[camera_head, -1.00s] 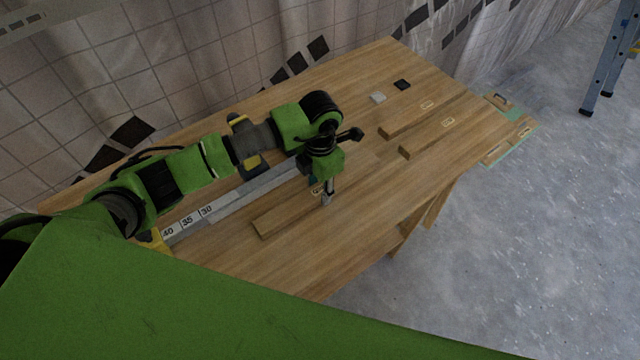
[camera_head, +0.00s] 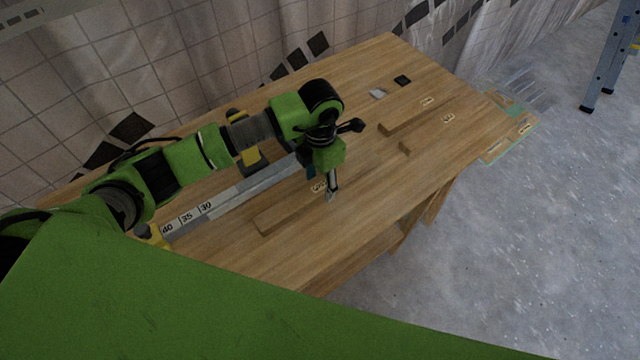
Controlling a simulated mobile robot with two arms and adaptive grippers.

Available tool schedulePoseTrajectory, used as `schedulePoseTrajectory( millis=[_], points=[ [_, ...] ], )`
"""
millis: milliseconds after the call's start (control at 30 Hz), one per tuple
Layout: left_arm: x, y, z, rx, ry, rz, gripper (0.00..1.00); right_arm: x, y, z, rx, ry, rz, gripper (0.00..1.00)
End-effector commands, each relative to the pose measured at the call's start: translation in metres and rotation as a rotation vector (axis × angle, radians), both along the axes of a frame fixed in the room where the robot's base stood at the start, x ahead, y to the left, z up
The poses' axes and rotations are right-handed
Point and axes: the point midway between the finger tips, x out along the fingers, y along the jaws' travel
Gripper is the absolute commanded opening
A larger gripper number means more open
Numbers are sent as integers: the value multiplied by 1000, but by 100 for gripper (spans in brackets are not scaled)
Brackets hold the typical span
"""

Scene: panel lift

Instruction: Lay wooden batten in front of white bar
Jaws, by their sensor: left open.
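A wooden batten (camera_head: 288,213) lies flat on the wooden table, in front of the white bar (camera_head: 238,193) and roughly parallel to it, with a strip of tabletop between them. The bar carries the numbers 40, 35 and 30 at its left end; its right end is hidden behind my arm. My left gripper (camera_head: 331,194) is open and points down at the batten's right end. The fingers partly cover that end, so I cannot tell whether they touch it. My right gripper is not in view.
The wooden table (camera_head: 375,215) has clear room at its front. More wooden pieces (camera_head: 412,118) lie to the right, with a light block (camera_head: 378,93) and a black block (camera_head: 402,80) behind. Yellow-and-black clamps (camera_head: 248,152) stand at the bar. A blue ladder (camera_head: 606,60) stands on the floor.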

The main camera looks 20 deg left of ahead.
Motion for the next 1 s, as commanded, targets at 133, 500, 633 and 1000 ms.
schedulePoseTrajectory(
  millis=[133, 500, 633, 1000],
  points=[
    [2, 1, 30, 1, -7, -2, 48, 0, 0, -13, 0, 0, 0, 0],
    [1, 1, 95, 1, -3, -1, 48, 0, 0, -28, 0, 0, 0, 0],
    [0, 1, 102, 2, -1, 0, 48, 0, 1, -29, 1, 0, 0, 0],
    [0, 1, 104, 1, 0, 0, 48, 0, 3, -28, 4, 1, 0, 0]
  ],
)
